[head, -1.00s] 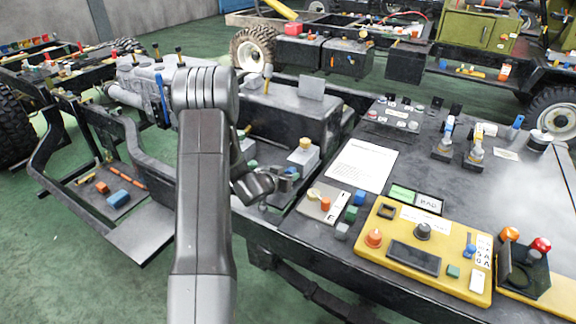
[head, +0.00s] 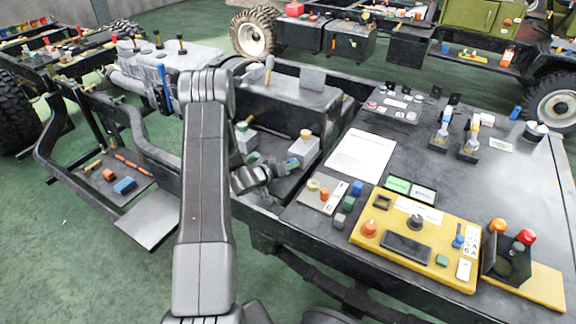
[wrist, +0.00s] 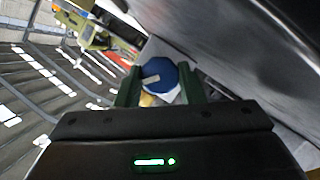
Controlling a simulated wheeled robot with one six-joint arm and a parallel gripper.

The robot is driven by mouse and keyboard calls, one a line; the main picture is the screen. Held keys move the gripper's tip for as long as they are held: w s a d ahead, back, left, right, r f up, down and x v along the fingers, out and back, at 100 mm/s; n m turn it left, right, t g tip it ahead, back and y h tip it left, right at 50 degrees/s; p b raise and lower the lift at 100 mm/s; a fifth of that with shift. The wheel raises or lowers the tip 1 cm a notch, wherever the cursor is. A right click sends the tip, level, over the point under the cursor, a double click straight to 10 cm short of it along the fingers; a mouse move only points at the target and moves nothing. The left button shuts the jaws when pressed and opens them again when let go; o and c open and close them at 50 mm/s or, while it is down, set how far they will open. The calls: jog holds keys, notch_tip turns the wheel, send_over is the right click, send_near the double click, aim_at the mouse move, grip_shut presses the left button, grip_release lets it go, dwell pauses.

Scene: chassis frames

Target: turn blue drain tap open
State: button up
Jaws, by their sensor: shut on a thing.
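The blue drain tap (wrist: 158,77) is a round blue knob with a pale bar across its face, seen in the wrist view between my two green fingers. My gripper (wrist: 160,88) is shut on it, with one finger on each side. A yellowish part shows just below the knob. In the head view my gripper (head: 268,164) is low beside the chassis frame, near a grey box with a yellow cap (head: 303,149). The tap cannot be made out there, and my wrist and fingers cover that spot.
A dark bench top (head: 340,115) at right carries a white sheet (head: 360,165), a yellow control panel (head: 398,222) and several small taps and knobs. A large dark tank (head: 290,105) stands behind my gripper. Green floor (head: 60,250) is free at left.

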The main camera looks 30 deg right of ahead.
jog(key=shift+f, duration=0.1)
jog(key=o, duration=1)
jog(key=shift+f+m+t+y+b, duration=0.1)
jog(key=shift+m+t+y+b, duration=0.25)
jog(key=shift+m+b, duration=0.65)
jog(key=m+t+b, duration=0.1)
jog(key=b, duration=0.3)
jog(key=shift+s+m+t+y, duration=0.1)
jog(key=shift+m+t+y, duration=0.15)
jog(key=shift+m+y, duration=0.15)
jog(key=m+t+b, duration=0.1)
jog(key=b, duration=0.4)
jog(key=m+t+y+b, duration=0.1)
jog(key=m+b, duration=0.1)
jog(key=b, duration=0.4)
jog(key=shift+s+d, duration=0.1)
jog(key=shift+d, duration=0.05)
